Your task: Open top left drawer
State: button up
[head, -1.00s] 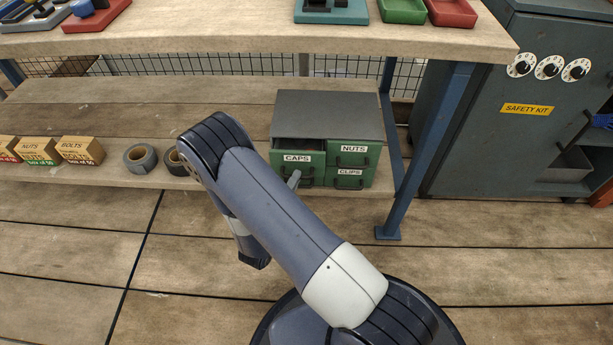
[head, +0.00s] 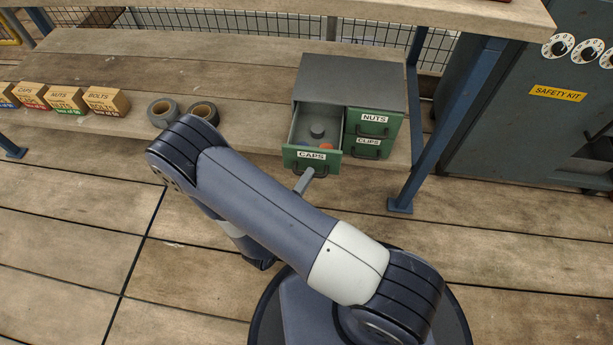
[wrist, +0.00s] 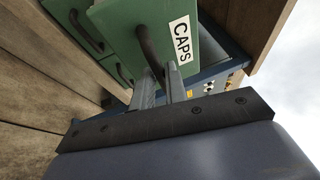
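The top left drawer (head: 311,157), green and labelled CAPS, stands pulled well out of the small cabinet (head: 350,80) on the lower shelf. A dark round piece and small coloured items show inside it. In the wrist view the CAPS drawer front (wrist: 125,30) fills the upper middle, with its dark handle (wrist: 148,48) running down between my fingers. My gripper (wrist: 161,78) is closed around this handle. In the head view only a finger of my gripper (head: 304,181) shows, just below the drawer front; my arm hides the rest.
The NUTS drawer (head: 373,122) and CLIPS drawer (head: 368,147) on the right are shut. A blue table leg (head: 440,125) stands right of the cabinet. Tape rolls (head: 163,112) and small boxes (head: 106,101) sit on the shelf at left. The floor in front is clear.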

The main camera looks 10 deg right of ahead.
jog(key=o, duration=0.4)
jog(key=p+v, duration=0.2)
jog(key=v, duration=0.9)
jog(key=shift+w+d, duration=0.1)
dwell(0.5)
jog(key=shift+b+x, duration=1)
jog(key=shift+x, duration=4.4)
jog(key=shift+r, duration=0.1)
